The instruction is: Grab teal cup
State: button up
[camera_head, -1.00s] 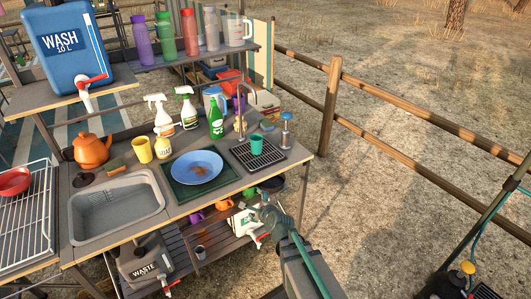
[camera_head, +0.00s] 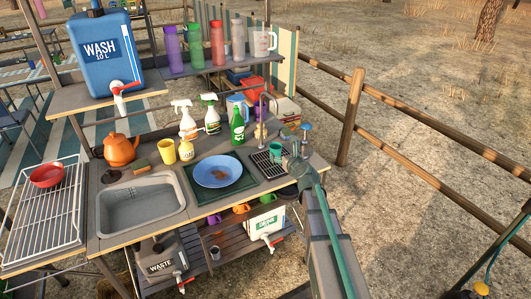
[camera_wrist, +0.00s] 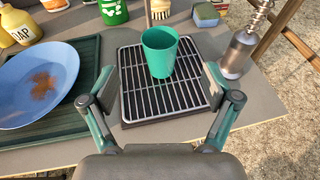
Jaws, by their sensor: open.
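The teal cup (camera_wrist: 159,52) stands upright on the black drain rack (camera_wrist: 137,99) at the right end of the counter. In the head view the cup (camera_head: 275,150) is partly covered by my gripper. My gripper (camera_wrist: 158,89) is open, with one finger on each side of the rack in the wrist view. The cup is ahead of the fingers, roughly centred between them, and nothing is held. In the head view my gripper (camera_head: 296,150) is at the right end of the counter, close to the cup.
A blue plate (camera_wrist: 40,82) with a brown stain lies on a green tray (camera_wrist: 86,80) to the left. A green bottle (camera_head: 237,127), a brush (camera_wrist: 160,8) and sponges (camera_wrist: 206,14) stand behind.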

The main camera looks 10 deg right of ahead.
send_near(274, 144)
jog(key=shift+p+x, duration=0.3)
jog(key=shift+x, duration=0.8)
jog(key=shift+p+x, duration=0.7)
jog(key=shift+x, duration=2)
jog(key=c, duration=1.3)
